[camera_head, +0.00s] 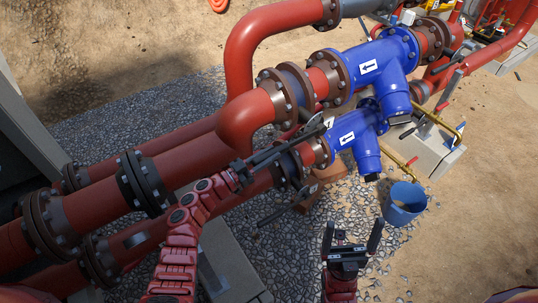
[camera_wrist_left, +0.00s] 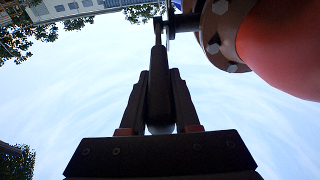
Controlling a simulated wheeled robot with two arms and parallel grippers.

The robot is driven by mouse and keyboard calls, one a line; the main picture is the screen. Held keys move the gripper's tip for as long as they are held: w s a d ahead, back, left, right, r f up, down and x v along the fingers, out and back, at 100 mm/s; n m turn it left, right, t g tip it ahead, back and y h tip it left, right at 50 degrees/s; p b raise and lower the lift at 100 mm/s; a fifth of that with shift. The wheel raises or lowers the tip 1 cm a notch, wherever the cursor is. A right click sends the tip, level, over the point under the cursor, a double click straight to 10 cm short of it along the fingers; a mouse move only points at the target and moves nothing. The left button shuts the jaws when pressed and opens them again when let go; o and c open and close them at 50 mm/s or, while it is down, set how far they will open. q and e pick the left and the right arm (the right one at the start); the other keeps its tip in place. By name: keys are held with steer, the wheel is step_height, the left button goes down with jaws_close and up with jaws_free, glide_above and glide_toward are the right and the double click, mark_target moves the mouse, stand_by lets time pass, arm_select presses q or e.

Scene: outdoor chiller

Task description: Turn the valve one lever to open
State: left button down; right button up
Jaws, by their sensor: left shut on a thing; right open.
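A black valve lever (camera_head: 312,131) runs beside the red pipes, near the flanges by the lower blue strainer. My left gripper (camera_head: 268,156) reaches it from the lower left and is shut on its handle. In the left wrist view the dark lever (camera_wrist_left: 158,70) lies between the two fingers of my left gripper (camera_wrist_left: 157,95) and runs up to a stem by a brown flange (camera_wrist_left: 223,35). The valve body is partly hidden in the head view. My right gripper (camera_head: 354,238) is open and empty above the ground at the lower middle.
Two blue strainers (camera_head: 382,68) with white arrow labels sit on the red pipes. A second dark lever (camera_head: 284,207) sticks out below the lower pipe. A blue bucket (camera_head: 404,203) stands on the ground right of my right gripper. Gravel and bare sand lie around.

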arm_select(q)
steer(key=c, duration=0.6)
jaws_free()
steer(key=shift+f, duration=0.2)
steer(key=shift+c, duration=0.2)
steer(key=b+v, duration=0.3)
steer(key=v, duration=1.4)
steer(key=shift+a, duration=0.2)
steer(key=shift+s, duration=0.1)
